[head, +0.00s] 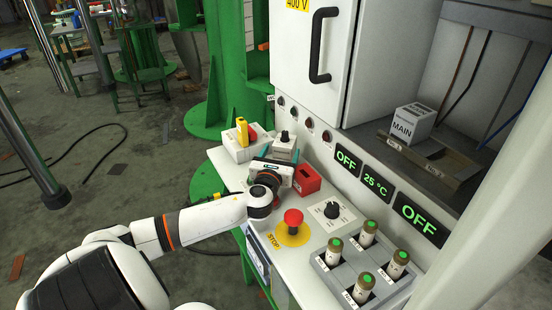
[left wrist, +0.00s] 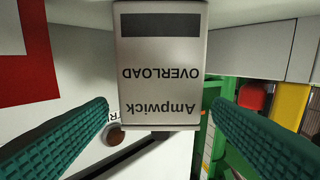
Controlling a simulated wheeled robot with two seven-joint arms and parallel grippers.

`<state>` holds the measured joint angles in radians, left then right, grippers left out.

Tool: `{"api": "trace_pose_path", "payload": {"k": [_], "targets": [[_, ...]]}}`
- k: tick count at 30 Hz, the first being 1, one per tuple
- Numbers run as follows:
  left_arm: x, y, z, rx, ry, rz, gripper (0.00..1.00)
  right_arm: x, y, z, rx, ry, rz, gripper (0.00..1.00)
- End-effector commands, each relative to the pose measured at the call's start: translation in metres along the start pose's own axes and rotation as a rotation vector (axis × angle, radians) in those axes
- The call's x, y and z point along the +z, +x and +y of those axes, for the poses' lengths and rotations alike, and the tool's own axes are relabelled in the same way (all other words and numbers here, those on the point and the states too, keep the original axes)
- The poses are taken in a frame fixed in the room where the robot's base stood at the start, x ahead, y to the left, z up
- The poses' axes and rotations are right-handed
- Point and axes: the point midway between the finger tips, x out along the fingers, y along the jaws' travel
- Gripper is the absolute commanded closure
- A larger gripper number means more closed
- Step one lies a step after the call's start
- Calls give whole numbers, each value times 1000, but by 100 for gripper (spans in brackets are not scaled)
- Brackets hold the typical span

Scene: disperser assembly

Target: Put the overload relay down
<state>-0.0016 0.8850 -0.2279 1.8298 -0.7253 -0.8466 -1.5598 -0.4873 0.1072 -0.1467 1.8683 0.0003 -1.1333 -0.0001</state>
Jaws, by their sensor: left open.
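The overload relay (left wrist: 160,65) is a light grey box with a dark band and the words "Ampwick OVERLOAD", upside down in the left wrist view. It stands between the two teal ribbed fingers of my left gripper (left wrist: 160,104), with a gap on each side. The fingers are open and do not appear to touch it. In the head view my left gripper (head: 285,163) is low over the white bench top, beside a red box (head: 307,180). My right gripper is not in view.
A yellow and red switch box (head: 243,138) and a black-knobbed box (head: 285,147) stand close behind the gripper. A red stop button (head: 293,217), a dial (head: 331,211) and a rack of several green-topped cylinders (head: 362,275) lie nearer. A MAIN block (head: 410,124) stands on the right.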

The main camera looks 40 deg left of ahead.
Motion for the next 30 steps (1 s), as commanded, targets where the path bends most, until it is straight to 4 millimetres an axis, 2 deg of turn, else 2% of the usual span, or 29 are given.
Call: {"api": "trace_pose_path", "payload": {"k": [3,9,14,30], "targets": [[0,-24,0,1,2,-3,26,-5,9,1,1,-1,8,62],[0,-47,0,0,-1,0,26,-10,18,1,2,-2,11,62],[0,-52,0,-1,-1,0,26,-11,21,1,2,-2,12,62],[0,-52,0,-1,-1,0,26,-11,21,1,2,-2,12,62]]}}
